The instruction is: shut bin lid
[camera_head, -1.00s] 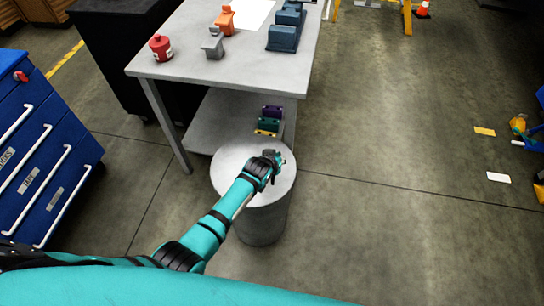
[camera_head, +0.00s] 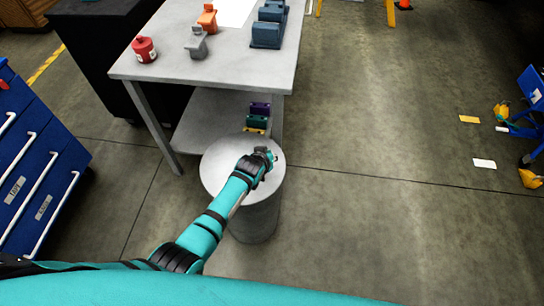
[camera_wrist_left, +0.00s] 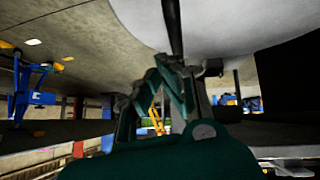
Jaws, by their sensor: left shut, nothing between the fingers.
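The grey cylindrical bin (camera_head: 257,218) stands on the floor in front of the table. Its round, flat lid (camera_head: 222,167) lies over the top and looks level, with no gap visible from above. My left gripper (camera_head: 267,156) is shut and empty, over the lid's right part near the rim. Whether it touches the lid is unclear. In the left wrist view, a large pale curved surface (camera_wrist_left: 245,28), apparently the lid, fills the top, close to the dark gripper fingers (camera_wrist_left: 172,65). My right gripper is not in view.
A grey table (camera_head: 200,70) with a lower shelf stands just behind the bin. It bears a red canister (camera_head: 144,49), grey and orange parts and dark blue blocks. Blue drawers (camera_head: 35,170) stand at the left. The floor (camera_head: 390,220) to the right is mostly open.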

